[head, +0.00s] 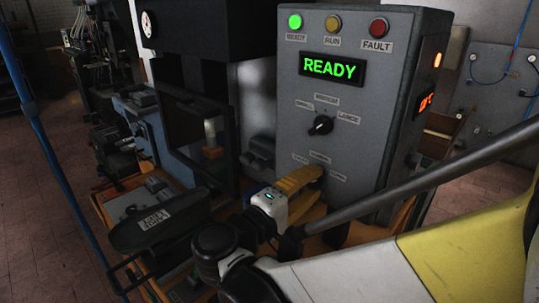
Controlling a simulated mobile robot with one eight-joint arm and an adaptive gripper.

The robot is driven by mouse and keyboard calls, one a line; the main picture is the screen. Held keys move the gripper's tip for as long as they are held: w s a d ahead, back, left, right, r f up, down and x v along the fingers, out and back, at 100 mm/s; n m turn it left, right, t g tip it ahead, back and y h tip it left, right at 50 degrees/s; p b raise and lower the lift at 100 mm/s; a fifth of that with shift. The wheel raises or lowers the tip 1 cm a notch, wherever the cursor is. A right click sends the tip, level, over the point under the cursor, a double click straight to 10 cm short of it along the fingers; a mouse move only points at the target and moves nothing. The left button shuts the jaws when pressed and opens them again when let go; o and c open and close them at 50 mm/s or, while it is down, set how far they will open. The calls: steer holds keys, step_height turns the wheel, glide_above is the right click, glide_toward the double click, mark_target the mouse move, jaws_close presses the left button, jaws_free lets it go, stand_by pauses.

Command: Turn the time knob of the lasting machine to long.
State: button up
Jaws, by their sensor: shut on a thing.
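The lasting machine's grey control box (270,130) stands at the centre right. The time knob sits low on its front face, where small labels (338,177) fan out around it; they are too small to read surely. My gripper (316,174), with yellow fingers, reaches in from below and is shut at that spot, on the time knob. The fingers hide the knob, so its pointer direction cannot be seen.
A black size knob (320,125) sits above, its pointer toward LARGE. The display (331,67) reads READY, and the green lamp (295,21) is lit. A black labelled part (160,222) is at lower left. A blue pole (50,150) stands at far left.

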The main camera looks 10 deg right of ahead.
steer(key=o, duration=1.2)
steer(key=v, duration=1.2)
steer(key=shift+w+d, duration=0.1)
